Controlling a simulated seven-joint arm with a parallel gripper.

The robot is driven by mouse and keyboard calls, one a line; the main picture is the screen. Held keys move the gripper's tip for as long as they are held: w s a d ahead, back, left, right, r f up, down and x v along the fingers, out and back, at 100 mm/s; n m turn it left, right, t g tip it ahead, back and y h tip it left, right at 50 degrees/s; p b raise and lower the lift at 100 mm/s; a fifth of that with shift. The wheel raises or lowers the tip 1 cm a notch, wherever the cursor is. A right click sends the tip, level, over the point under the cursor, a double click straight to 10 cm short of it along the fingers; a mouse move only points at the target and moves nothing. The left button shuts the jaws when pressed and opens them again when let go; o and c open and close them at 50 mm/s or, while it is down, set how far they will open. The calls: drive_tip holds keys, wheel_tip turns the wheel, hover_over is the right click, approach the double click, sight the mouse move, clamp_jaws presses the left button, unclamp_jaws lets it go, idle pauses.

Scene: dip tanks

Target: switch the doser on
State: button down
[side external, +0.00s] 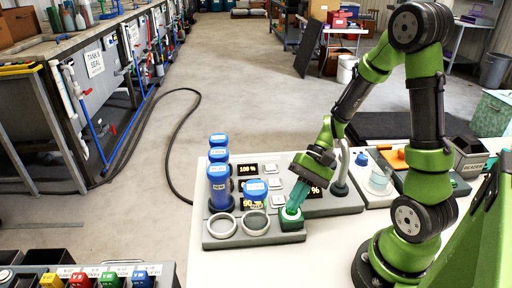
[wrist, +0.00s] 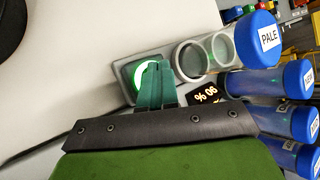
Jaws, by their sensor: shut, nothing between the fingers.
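The doser (side external: 240,238) is a grey console on the white table, with two round ring openings at its front and a green button block (side external: 292,224) at its front right corner. In the wrist view the button (wrist: 143,74) shows a glowing green ring. My gripper (side external: 291,211) is shut and empty, its teal fingers pointing down at the button. In the wrist view the fingertips (wrist: 152,68) overlap the button and hide part of its face. They look to be at or just above it; I cannot tell whether they touch.
Blue-capped bottles (side external: 218,188) stand at the console's left, and one labelled PALE (wrist: 258,38) is close in the wrist view. A display (wrist: 205,95) reads 90 %. A grey hooked spout (side external: 342,165) rises behind my gripper. The white table (side external: 320,250) is clear in front.

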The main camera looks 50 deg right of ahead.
drive_tip(key=shift+r, duration=0.45)
idle(0.4)
drive_tip(key=shift+r, duration=3)
drive_tip(key=shift+s+d+f+m+h, duration=0.25)
drive_tip(key=shift+d+f+m+h, duration=0.05)
drive_tip(key=shift+d+f+h, duration=0.3)
drive_tip(key=shift+s+d+r+h, duration=0.1)
drive_tip(key=shift+s+d+h, duration=0.1)
drive_tip(key=shift+h, duration=0.5)
wheel_tip(320, 180, up, 6)
drive_tip(key=n+t+h, duration=0.4)
drive_tip(key=h, duration=0.1)
wheel_tip(320, 180, up, 6)
drive_tip(key=f+n+t, duration=0.1)
drive_tip(key=n+t, duration=0.1)
drive_tip(key=t, duration=0.1)
hover_over(295, 221)
drive_tip(key=shift+r, duration=0.25)
